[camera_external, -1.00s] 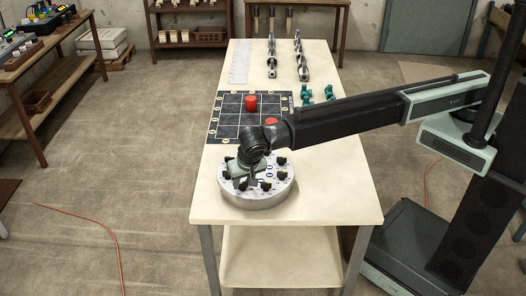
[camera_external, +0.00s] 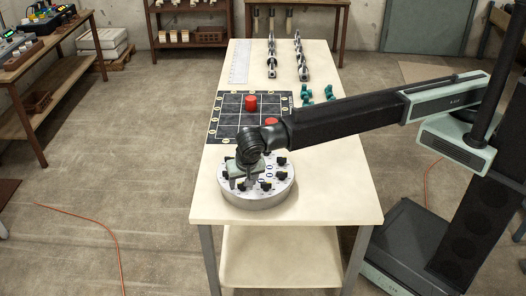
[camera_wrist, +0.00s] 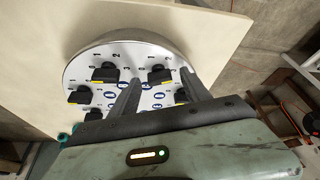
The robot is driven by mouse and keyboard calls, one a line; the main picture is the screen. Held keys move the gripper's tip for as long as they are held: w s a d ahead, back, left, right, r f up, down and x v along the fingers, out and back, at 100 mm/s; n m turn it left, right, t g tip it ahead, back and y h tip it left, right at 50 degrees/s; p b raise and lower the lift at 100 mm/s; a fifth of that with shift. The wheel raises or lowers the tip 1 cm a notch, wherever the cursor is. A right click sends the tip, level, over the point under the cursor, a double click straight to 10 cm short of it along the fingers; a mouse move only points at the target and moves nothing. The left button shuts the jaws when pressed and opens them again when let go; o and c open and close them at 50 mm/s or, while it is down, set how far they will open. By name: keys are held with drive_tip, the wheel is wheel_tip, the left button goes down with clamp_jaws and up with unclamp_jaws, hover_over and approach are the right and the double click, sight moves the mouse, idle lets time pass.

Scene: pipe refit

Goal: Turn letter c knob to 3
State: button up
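A round white dial panel (camera_external: 258,201) with a metal rim stands at the near end of the table. It carries several black knobs with yellow marks, among blue-and-white badges and printed digits. My gripper (camera_external: 241,182) points down over the left part of the panel. In the wrist view my gripper (camera_wrist: 160,80) has its two fingers apart. One black knob (camera_wrist: 158,75) shows between the fingertips, and another knob (camera_wrist: 104,73) lies left of the left finger. I cannot tell whether the fingers touch a knob. The knob letters are too small to read, so I cannot tell which is c.
A dark grid board (camera_external: 232,128) with a red cylinder (camera_external: 251,103) lies behind the panel. Another red piece (camera_external: 271,121) sits close to my arm. Green fittings (camera_external: 306,94) and metal pipe parts (camera_external: 298,60) lie farther back. The table's near right is clear.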

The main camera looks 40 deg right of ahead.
drive_tip(key=p+v, duration=0.7)
drive_tip(key=shift+s+r, duration=0.15)
drive_tip(key=shift+r, duration=0.2)
